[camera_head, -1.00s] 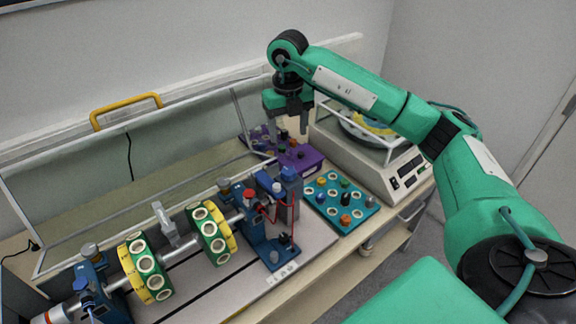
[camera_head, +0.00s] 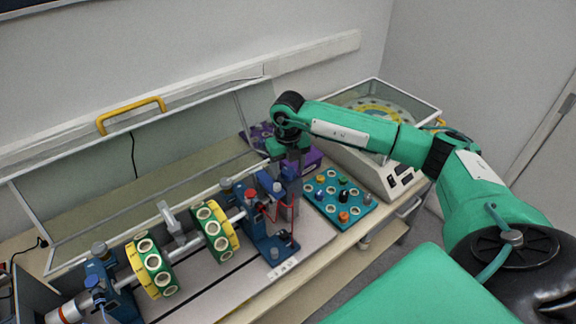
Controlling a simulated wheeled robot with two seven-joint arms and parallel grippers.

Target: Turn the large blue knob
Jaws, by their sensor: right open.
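A vibration rig with a horizontal shaft stands on the table. I cannot tell for sure which blue part is the large blue knob. My right gripper (camera_head: 294,180) points down just right of these knobs, over the back of the stand. It is open, and no object shows between its fingers; the fingertips are hard to make out against the stand. My left gripper is not in view.
A teal board (camera_head: 338,202) with coloured knobs lies to the right. A purple box (camera_head: 312,160) is behind my gripper. A white balance-like device (camera_head: 378,172) stands back right. A clear lid with a yellow handle (camera_head: 131,114) is raised at the back left. Green-and-yellow discs (camera_head: 152,267) sit on the shaft.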

